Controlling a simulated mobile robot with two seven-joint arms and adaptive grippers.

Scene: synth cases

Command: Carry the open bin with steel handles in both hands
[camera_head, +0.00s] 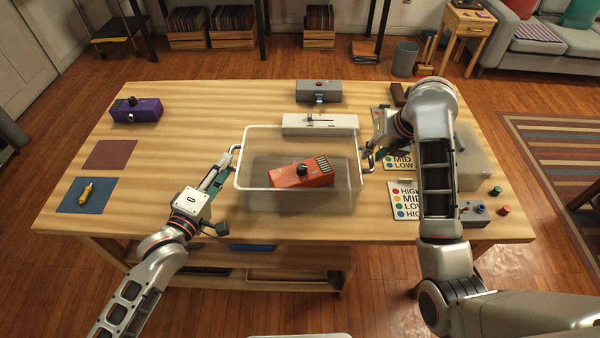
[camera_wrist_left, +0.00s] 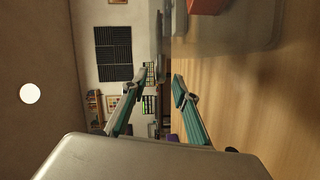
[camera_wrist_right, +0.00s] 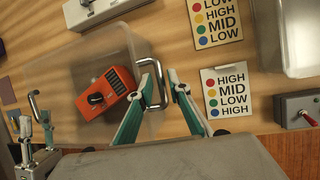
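The clear open bin (camera_head: 245,188) appears to stand on the wooden table, and it also shows in the right wrist view (camera_wrist_right: 125,45). An orange-red box with a black knob (camera_head: 302,173) lies inside it. A steel handle (camera_head: 236,150) is on its left wall and another (camera_wrist_right: 162,90) on its right wall. My left gripper (camera_wrist_left: 156,82) is open beside the left handle, with nothing seen between its fingers. My right gripper (camera_wrist_right: 165,82) is open at the right handle, its fingers apparently either side of the bar. In the head view my right arm partly hides that side.
A pale device (camera_head: 320,124) and a grey box (camera_head: 318,91) sit behind the bin. A purple box (camera_head: 136,109) and a blue mat (camera_head: 86,195) lie left. Table left of the bin has free room.

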